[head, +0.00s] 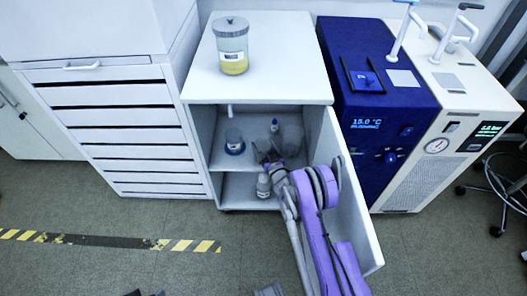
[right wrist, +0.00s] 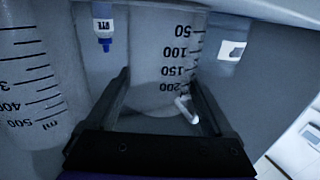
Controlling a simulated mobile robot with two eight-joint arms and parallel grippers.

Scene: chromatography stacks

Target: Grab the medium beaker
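The medium beaker (right wrist: 165,50) is clear glass with marks from 50 to 200, large in the right wrist view, which looks upside down. In the head view it is mostly hidden by my right gripper (head: 265,154), on the upper shelf inside the open cabinet. In the right wrist view the fingers of my right gripper (right wrist: 160,78) are spread, one towards each side of the beaker. I cannot tell whether they touch it. A larger beaker (right wrist: 30,75) marked to 500 ml stands close beside it, also in the head view (head: 293,136). My left gripper is not in view.
A small blue-capped bottle (right wrist: 103,25) stands behind the beakers. A blue-based vessel (head: 234,142) is to the left on the shelf. A bottle (head: 264,186) stands on the lower shelf. The open door (head: 345,190) flanks my right arm. A jar (head: 232,45) stands on the cabinet top.

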